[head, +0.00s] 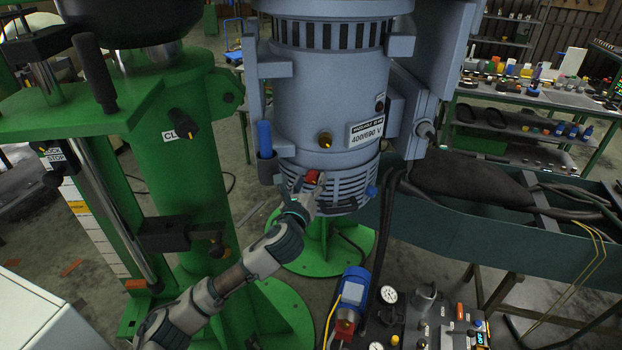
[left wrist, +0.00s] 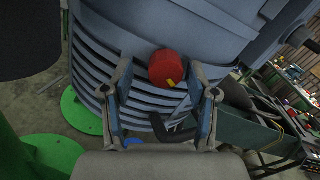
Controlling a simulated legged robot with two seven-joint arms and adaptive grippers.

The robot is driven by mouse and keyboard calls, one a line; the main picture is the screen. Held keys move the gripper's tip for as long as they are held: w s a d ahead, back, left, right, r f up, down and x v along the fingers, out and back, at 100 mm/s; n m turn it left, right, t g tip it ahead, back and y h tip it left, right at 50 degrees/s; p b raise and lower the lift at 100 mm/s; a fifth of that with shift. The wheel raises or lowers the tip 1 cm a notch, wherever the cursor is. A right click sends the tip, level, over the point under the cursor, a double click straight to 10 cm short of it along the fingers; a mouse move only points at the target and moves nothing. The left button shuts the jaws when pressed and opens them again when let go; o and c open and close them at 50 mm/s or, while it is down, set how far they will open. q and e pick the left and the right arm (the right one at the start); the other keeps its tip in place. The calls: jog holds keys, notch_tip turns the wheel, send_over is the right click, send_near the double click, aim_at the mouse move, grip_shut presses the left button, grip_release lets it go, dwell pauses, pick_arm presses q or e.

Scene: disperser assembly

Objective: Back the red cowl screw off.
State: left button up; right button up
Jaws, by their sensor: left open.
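The red cowl screw (head: 313,176) sits on the ribbed lower cowl (head: 335,197) of the grey-blue motor (head: 330,100). In the left wrist view the screw (left wrist: 166,68) is a red round knob with a small yellow mark, between and beyond my fingertips. My left gripper (head: 307,191) is open in front of the cowl, just below the screw in the head view. In the left wrist view its two fingers (left wrist: 162,90) stand apart, with the screw nearer the right finger. I cannot tell whether either finger touches it. My right gripper is not in view.
A blue screw (head: 371,191) sits on the cowl's right side. A blue-handled tool (head: 265,138) stands in a holder at the motor's left. A green machine column (head: 185,150) stands left of my arm. A control panel (head: 430,325) with gauges and a blue pump (head: 352,295) lies below right.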

pick_arm(q)
jog(key=shift+a+r, duration=0.1)
jog(key=shift+a, duration=0.1)
jog(key=shift+s+d, duration=0.1)
jog(key=shift+d, duration=0.35)
jog(key=c, duration=0.3)
jog(key=shift+d, duration=0.1)
jog(key=c, duration=0.8)
grip_shut()
